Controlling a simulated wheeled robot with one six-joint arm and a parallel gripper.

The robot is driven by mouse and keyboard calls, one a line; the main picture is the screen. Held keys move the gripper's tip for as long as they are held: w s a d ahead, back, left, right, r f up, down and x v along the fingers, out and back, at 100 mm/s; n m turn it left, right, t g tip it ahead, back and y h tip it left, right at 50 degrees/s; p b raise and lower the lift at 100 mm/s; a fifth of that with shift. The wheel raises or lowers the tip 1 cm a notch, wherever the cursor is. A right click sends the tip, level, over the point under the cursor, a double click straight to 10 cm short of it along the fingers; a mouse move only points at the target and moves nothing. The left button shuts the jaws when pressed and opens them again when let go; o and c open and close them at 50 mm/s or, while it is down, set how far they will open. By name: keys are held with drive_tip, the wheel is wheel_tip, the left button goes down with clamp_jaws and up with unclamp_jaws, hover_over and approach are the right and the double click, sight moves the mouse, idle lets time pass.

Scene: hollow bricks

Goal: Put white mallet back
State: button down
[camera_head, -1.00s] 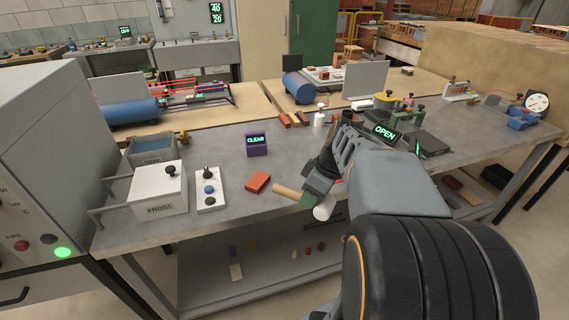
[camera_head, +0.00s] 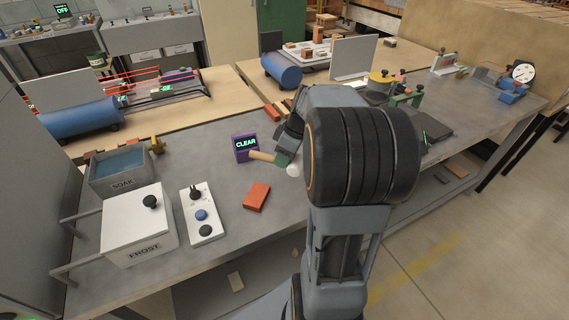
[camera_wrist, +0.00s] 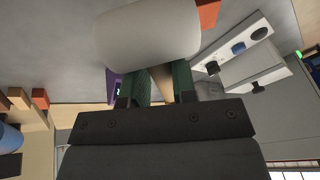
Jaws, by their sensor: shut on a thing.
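The white mallet has a white cylindrical head (camera_head: 293,169) and a tan wooden handle (camera_head: 262,156). My gripper (camera_head: 282,158) is shut on the mallet's handle close to the head, with the handle pointing left toward the purple CLEAR box. In the wrist view, the white head (camera_wrist: 147,38) fills the top middle, across the green fingers of my gripper (camera_wrist: 158,84). Part of the handle (camera_wrist: 161,86) shows between the fingers. The mallet appears to be above the grey bench (camera_head: 228,203); the exact height is hard to tell.
A purple CLEAR box (camera_head: 245,146) stands just left of the handle. A red brick (camera_head: 257,196) lies in front. A control panel with knobs (camera_head: 202,213), a white FROST box (camera_head: 139,224) and a SOAK basin (camera_head: 121,172) stand at left. My arm hides the bench's middle right.

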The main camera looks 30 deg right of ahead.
drive_tip(key=w+d+f, duration=0.1)
drive_tip(key=f, duration=0.1)
drive_tip(key=w+d+f, duration=0.1)
drive_tip(key=w+f, duration=0.1)
drive_tip(key=w+d+f, duration=0.1)
drive_tip(key=w+f, duration=0.1)
drive_tip(key=shift+d+f+p, duration=0.2)
drive_tip(key=shift+d+p, duration=0.1)
drive_tip(key=shift+d, duration=0.05)
drive_tip(key=shift+w+f, duration=0.15)
drive_tip(key=shift+f, duration=1.5)
drive_tip(key=c, duration=0.9)
unclamp_jaws()
